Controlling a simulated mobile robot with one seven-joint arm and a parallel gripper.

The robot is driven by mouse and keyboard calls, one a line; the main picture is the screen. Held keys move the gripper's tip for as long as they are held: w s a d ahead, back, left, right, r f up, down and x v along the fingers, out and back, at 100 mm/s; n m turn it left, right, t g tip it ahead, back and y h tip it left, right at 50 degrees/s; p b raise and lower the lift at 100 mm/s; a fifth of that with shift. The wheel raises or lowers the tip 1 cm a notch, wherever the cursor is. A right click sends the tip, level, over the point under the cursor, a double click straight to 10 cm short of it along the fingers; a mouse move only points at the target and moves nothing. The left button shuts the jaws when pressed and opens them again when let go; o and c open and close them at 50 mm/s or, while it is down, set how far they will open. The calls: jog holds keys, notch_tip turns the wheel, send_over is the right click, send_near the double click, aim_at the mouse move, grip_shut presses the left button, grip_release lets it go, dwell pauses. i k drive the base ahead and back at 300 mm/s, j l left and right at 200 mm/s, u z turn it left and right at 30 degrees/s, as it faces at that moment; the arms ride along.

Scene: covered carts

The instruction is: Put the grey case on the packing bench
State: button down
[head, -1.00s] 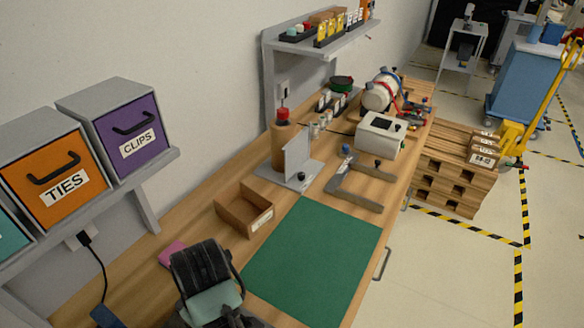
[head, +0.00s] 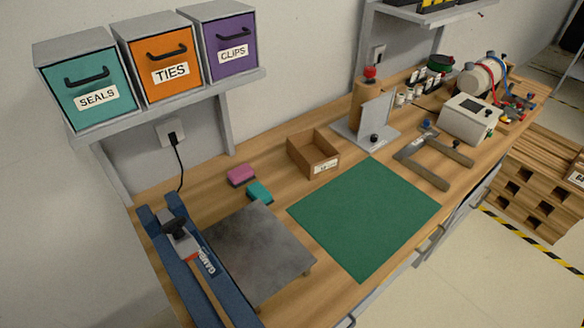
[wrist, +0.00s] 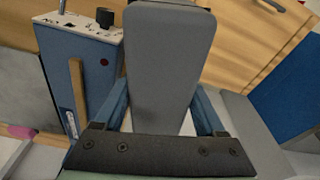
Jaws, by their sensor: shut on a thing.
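The grey case (wrist: 168,60) fills the upper middle of the wrist view as a long, rounded block. My gripper (wrist: 162,100) is shut on it, with a blue finger along each side and the dark screwed plate below. In the head view neither my gripper nor the case shows. The wooden packing bench (head: 330,292) runs across the head view, with a bare green mat (head: 365,215) on it. I cannot tell from these views how far the case is from the bench.
On the bench are a dark metal plate (head: 258,250), a blue sealer (head: 190,255), a cardboard tray (head: 313,153), pink (head: 240,175) and teal (head: 260,191) blocks, a bracket (head: 432,160) and a white device (head: 468,118). Bins (head: 160,60) sit on a shelf. A blue box (wrist: 85,70) stands left in the wrist view.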

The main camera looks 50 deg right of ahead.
aim_at(366, 208)
jog(key=k+z, duration=0.15)
jog(key=k, duration=0.5)
jog(key=l+z, duration=0.15)
jog(key=z, duration=1.15)
jog(key=i+z, duration=0.1)
jog(key=i, duration=0.65)
jog(key=i+j+z, duration=0.1)
jog(key=i, duration=0.65)
